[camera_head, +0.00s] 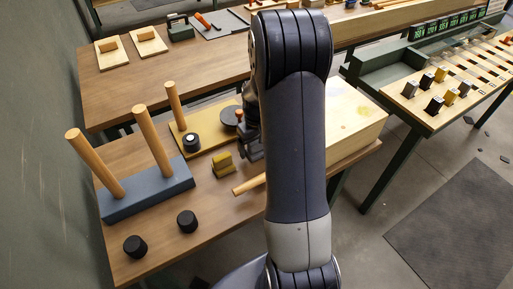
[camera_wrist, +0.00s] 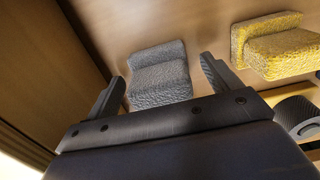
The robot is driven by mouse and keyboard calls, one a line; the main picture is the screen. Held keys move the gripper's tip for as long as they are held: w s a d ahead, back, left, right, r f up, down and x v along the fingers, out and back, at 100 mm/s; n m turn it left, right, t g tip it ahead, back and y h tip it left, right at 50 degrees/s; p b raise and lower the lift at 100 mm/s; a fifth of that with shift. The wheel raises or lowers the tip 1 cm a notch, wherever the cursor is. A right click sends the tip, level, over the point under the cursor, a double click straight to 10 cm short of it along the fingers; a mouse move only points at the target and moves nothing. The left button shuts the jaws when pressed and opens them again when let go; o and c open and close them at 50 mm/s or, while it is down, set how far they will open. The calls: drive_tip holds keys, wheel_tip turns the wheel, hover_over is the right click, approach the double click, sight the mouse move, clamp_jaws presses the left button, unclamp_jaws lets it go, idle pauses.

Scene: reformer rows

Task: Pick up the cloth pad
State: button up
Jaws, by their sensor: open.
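A grey, rough-textured pad with a stepped shape (camera_wrist: 160,78) lies on the wooden table in the wrist view; it looks like the cloth pad. My gripper (camera_wrist: 163,70) is open, with one finger on each side of this pad and gaps on both sides. I cannot tell whether the fingers are low enough to touch the table. A yellow pad of similar shape (camera_wrist: 275,47) lies to the right of the right finger. The yellow pad also shows in the head view (camera_head: 222,166). My arm hides the grey pad in the head view.
A blue-grey block with two wooden pegs (camera_head: 150,190) and two black knobs (camera_head: 187,221) stand left on the table (camera_head: 215,215). A mustard board with a peg (camera_head: 212,130) lies behind the yellow pad. A pale wooden box (camera_head: 350,120) stands right of my arm.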

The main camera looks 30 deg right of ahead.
sight(257, 141)
drive_tip(key=c, duration=1.1)
wheel_tip(257, 141, up, 10)
drive_tip(key=shift+r, duration=0.1)
drive_tip(key=o, duration=0.4)
drive_tip(key=shift+c, duration=1.5)
